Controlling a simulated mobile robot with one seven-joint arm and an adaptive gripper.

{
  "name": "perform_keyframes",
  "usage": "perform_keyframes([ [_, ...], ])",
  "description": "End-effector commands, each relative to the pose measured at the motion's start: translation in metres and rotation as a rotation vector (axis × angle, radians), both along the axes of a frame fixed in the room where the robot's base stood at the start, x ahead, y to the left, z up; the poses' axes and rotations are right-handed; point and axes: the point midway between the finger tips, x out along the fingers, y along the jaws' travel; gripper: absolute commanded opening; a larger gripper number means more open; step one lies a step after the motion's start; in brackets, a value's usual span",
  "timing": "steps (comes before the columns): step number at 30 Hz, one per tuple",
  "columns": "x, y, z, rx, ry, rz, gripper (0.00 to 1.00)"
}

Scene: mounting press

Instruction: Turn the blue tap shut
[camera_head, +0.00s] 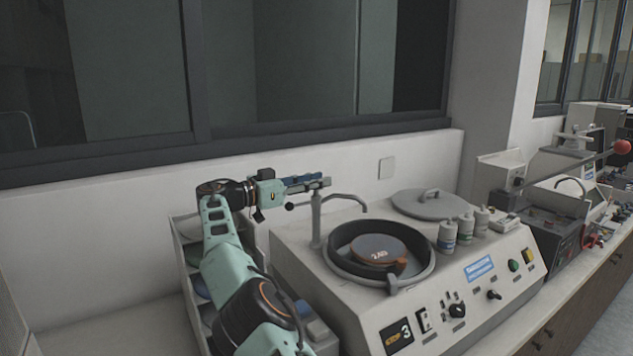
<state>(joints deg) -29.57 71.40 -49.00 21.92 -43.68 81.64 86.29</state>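The tap is a grey metal post (316,222) with a curved spout (347,197), standing at the back left of the polishing machine beside its round bowl. A small dark knob on a short rod sticks out to its left. My gripper (318,181) reaches in from the left, its fingers level with the top of the post. A blue strip (300,181) shows along the fingers; I cannot tell whether it is the tap's blue handle or part of the gripper. The fingers overlap the post top, and whether they touch or grip it is unclear.
The bowl (429,270) holds a disc (379,249). A round lid (424,205) and several white bottles (447,237) stand behind and right of it. The front panel (470,300) carries switches. A rack (184,254) stands left. A wall (410,165) runs close behind.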

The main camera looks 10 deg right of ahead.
Motion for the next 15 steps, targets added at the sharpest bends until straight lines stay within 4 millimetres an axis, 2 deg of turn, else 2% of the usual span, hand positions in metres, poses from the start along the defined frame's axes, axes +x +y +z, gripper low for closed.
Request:
perform_keyframes([
  [15,-0.0005,0.0002,-0.0062,0.0,-0.001,0.048,0.25],
])
